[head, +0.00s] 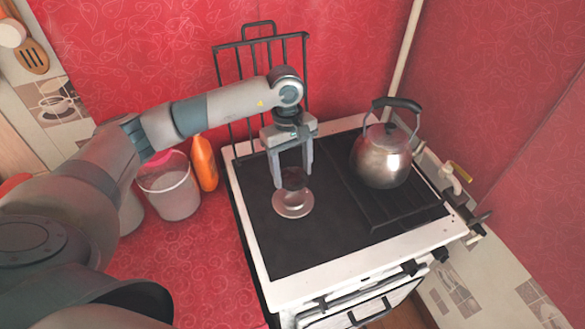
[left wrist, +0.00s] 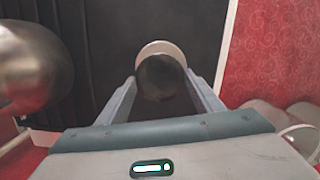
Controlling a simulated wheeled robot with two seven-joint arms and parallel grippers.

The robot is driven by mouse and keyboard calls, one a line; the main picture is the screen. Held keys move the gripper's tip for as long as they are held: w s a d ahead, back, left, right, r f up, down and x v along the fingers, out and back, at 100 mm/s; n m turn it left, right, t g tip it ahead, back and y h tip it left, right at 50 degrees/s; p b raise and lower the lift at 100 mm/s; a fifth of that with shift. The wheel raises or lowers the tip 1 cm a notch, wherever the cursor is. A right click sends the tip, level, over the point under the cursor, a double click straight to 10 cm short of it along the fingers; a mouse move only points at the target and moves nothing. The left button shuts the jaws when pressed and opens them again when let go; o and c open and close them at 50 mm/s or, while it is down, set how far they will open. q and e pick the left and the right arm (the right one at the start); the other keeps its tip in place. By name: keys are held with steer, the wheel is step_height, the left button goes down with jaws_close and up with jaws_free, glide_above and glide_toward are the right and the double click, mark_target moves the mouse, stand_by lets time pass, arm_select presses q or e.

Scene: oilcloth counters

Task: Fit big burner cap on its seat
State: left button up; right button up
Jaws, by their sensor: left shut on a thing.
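The big burner cap (head: 293,179) is a small dark round piece between the fingers of my left gripper (head: 293,181). The gripper points down and is shut on the cap. The cap's dark top also shows between the fingers in the left wrist view (left wrist: 160,78). The burner seat (head: 292,206) is a pale metal ring on the dark stove top, just below the cap in the head view. In the left wrist view a pale rim of the seat (left wrist: 161,47) shows past the cap's far side. I cannot tell whether cap and seat touch. My right gripper is out of view.
A metal kettle (head: 382,156) stands on a dark grate (head: 400,208) at the stove's right. A black rack (head: 240,85) stands upright behind the stove. The stove top's front left is clear.

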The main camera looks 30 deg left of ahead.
mark_target(292, 175)
arm_select(q)
steer(key=shift+f, duration=0.2)
steer(key=shift+f+b, duration=0.75)
steer(key=shift+f, duration=1.8)
steer(key=shift+f+b, duration=0.55)
steer(key=shift+b, duration=0.45)
steer(key=shift+b, duration=0.3)
steer(key=shift+b, duration=0.6)
steer(key=shift+f+b, duration=0.35)
steer(key=shift+b, duration=0.25)
stand_by(0.6)
steer(key=shift+s+a+f, duration=0.1)
steer(key=shift+f, duration=0.1)
stand_by(0.5)
steer(key=shift+a+f+b, duration=0.1)
steer(key=shift+b, duration=0.25)
